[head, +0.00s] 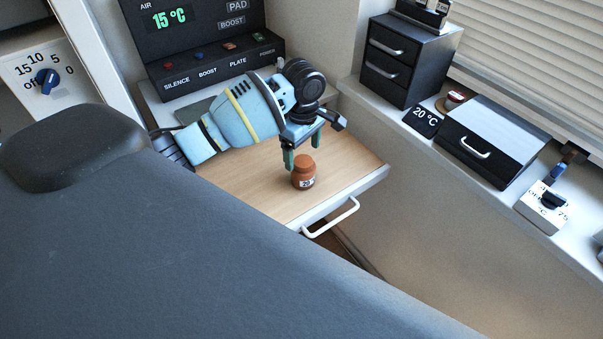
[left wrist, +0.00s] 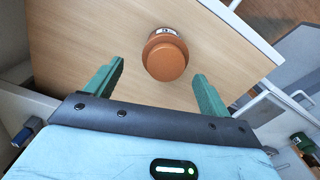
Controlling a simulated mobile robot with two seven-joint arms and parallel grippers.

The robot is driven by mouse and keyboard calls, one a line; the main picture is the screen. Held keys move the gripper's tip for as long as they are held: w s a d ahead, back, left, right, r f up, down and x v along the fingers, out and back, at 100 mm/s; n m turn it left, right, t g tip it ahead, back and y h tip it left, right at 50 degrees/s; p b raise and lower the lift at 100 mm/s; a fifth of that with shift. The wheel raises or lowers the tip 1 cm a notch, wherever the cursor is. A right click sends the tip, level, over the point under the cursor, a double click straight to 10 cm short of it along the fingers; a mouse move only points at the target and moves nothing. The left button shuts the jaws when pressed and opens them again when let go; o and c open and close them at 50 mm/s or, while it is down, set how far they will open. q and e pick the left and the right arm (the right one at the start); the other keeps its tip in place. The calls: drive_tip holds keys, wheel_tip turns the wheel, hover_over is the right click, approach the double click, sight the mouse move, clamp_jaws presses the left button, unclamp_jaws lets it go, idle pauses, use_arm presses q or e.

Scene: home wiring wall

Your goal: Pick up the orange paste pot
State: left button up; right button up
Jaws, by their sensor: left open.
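The orange paste pot (head: 303,172) stands upright on a wooden surface with a white front edge and handle. It has a white label with dark marks. My left gripper (head: 303,152) is open just above and behind the pot in the head view. In the left wrist view the pot (left wrist: 165,56) lies ahead, between and slightly beyond the lines of the two green fingers (left wrist: 158,82). Nothing is between the fingers' pads in contact. My right gripper is not in view.
The wooden drawer surface (head: 240,186) is otherwise mostly clear, with a white handle (head: 331,218) at its front. A black control panel (head: 215,65) stands behind. A ledge at right holds a black drawer box (head: 405,75), a lidded box (head: 492,140) and a white dial box (head: 543,207).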

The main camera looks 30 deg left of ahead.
sight(303, 161)
use_arm(q)
drive_tip(key=shift+s+d+f, duration=0.1)
drive_tip(key=shift+f, duration=1.2)
drive_tip(key=shift+s+d+f, duration=0.1)
drive_tip(key=shift+s+f, duration=0.05)
drive_tip(key=shift+f, duration=1.15)
drive_tip(key=shift+s+d+f, duration=0.1)
drive_tip(key=shift+f, duration=1.2)
drive_tip(key=shift+c, duration=0.4)
drive_tip(key=c, duration=1.2)
drive_tip(key=shift+c, duration=0.4)
drive_tip(key=shift+r, duration=0.2)
drive_tip(key=shift+r, duration=1.6)
drive_tip(key=s+d, duration=0.4)
drive_tip(key=s, duration=0.3)
drive_tip(key=s+d+r, duration=0.1)
drive_tip(key=s+d, duration=0.2)
drive_tip(key=s, duration=0.4)
drive_tip(key=shift+d+r, duration=0.25)
drive_tip(key=shift+d, duration=0.15)
